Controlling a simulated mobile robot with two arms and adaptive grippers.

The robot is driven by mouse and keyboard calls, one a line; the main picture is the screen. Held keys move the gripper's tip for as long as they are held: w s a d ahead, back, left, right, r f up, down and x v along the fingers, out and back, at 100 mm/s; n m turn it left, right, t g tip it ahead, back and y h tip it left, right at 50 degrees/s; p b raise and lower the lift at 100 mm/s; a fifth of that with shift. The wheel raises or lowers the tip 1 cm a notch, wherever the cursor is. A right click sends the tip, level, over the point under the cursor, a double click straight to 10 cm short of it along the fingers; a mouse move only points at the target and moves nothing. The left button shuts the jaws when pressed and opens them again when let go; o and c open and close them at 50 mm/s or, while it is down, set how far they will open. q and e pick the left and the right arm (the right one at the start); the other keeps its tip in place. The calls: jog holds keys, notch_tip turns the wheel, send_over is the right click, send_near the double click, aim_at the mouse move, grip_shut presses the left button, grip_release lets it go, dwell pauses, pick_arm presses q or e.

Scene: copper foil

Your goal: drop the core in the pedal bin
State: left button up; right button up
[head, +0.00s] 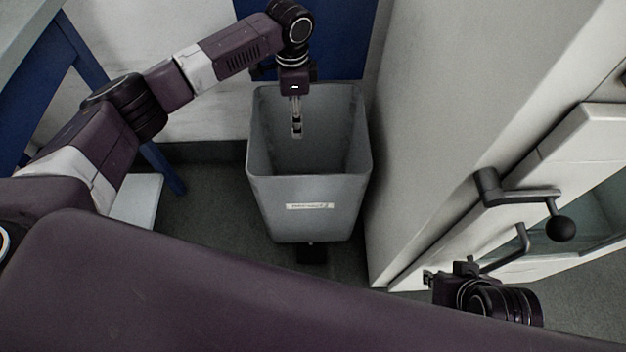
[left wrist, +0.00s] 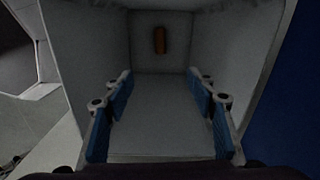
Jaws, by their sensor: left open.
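The grey pedal bin (head: 308,209) stands open on the floor with a pale label on its front. My left gripper (head: 296,130) points down into the bin's mouth. In the left wrist view its blue-padded fingers (left wrist: 160,88) are spread apart with nothing between them. A small orange-brown core (left wrist: 159,40) lies deep inside the bin, apart from the fingers, seemingly on its bottom. The core does not show in the head view. My right gripper (head: 430,279) shows only in part at the lower right of the head view; its fingers are not clear.
A tall pale cabinet or machine (head: 450,120) stands close at the bin's right. A crank handle with a dark knob (head: 560,228) sticks out near my right arm. A blue-legged table (head: 75,45) is at the left. The bin's pedal (head: 312,253) is at its front base.

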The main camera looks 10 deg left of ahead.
pick_arm(q)
jog(key=shift+r, duration=0.1)
notch_tip(320, 180, up, 12)
dwell(0.5)
dwell(0.4)
